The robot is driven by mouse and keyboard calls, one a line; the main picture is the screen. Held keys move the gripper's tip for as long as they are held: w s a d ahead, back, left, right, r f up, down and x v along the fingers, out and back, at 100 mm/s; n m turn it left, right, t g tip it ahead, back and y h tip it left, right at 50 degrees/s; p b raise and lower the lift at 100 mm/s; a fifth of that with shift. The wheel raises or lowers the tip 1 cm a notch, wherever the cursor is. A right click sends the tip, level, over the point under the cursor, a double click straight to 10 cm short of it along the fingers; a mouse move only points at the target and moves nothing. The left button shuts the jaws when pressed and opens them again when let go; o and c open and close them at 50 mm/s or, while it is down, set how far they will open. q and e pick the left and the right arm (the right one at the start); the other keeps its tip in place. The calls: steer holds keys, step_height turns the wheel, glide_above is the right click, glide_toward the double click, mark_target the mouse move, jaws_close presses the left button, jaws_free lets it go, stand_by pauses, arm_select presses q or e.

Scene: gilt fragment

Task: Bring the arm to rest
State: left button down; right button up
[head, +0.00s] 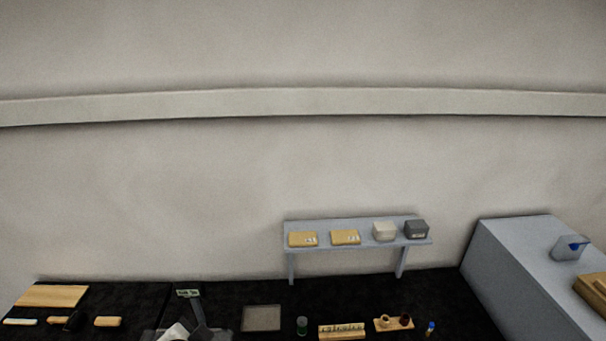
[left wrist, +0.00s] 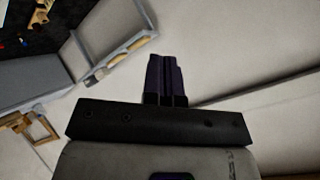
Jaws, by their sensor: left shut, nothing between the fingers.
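My left gripper (left wrist: 164,75) shows in the left wrist view, its two dark fingers pressed together with nothing between them. The pale wall fills most of the picture behind the fingers, and no object touches them. I cannot make out this gripper in the head view. My right gripper is in neither view.
A black worktop (head: 235,291) runs along the bottom of the head view, with a wooden board (head: 52,296), a grey square plate (head: 261,318) and small tools. A grey shelf (head: 361,243) holds packets and boxes.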

arm_select(q)
steer(key=s+f+n+g+p, duration=0.2)
steer(key=s+f, duration=0.3)
steer(key=s, duration=0.5)
steer(key=s+a+f+n+g+p, duration=0.1)
steer(key=s+f, duration=0.4)
steer(key=s, duration=0.5)
steer(key=s+f+n+g+p, duration=0.2)
steer(key=s+f+n+g, duration=0.1)
steer(key=s, duration=0.8)
step_height(320, 180, down, 3)
steer(key=shift+a+r+n+g+h+p, duration=0.2)
steer(key=shift+a+n+g+h+p, duration=0.1)
steer(key=shift+n+g+p, duration=0.15)
